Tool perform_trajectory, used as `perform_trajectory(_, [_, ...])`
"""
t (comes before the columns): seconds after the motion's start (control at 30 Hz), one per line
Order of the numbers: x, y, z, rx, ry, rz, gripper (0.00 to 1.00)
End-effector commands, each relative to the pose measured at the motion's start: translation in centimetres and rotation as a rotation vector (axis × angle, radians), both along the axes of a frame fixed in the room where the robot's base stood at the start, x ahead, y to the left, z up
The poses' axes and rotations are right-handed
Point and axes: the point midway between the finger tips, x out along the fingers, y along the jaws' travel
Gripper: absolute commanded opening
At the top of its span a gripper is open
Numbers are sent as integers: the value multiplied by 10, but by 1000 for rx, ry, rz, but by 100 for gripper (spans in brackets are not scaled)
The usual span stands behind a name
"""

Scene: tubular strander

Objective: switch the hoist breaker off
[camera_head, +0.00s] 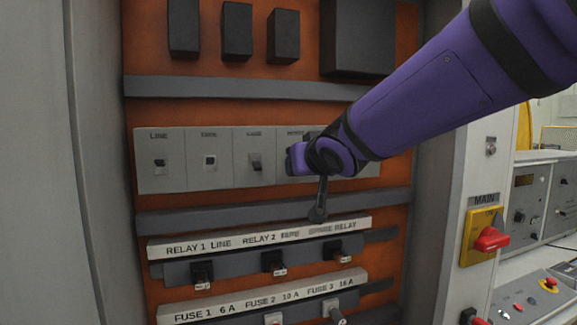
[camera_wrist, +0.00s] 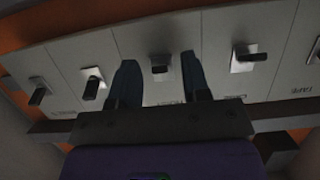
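A row of grey breakers (camera_head: 188,178) with small toggles runs across the orange cabinet back. The first label reads LINE; the others are blurred, and my arm covers the right part of the row. In the wrist view, my gripper (camera_wrist: 158,60) is open, with one finger on each side of a breaker toggle (camera_wrist: 160,69). Whether the fingers touch it cannot be told. In the head view, my gripper (camera_head: 297,159) is at about the fourth breaker.
More toggles flank the fingers closely, one on the right (camera_wrist: 243,60) and one on the left (camera_wrist: 92,86). Below the row are relays (camera_head: 273,262) and fuses (camera_head: 273,318). A red MAIN switch (camera_head: 491,239) is on the cabinet's right frame.

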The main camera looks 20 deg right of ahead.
Motion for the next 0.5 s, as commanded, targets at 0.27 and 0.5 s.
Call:
perform_trajectory(0.27, [0,0,0,0,0,0,43])
perform_trajectory(0.5, [-11,1,4,-1,-1,1,43])
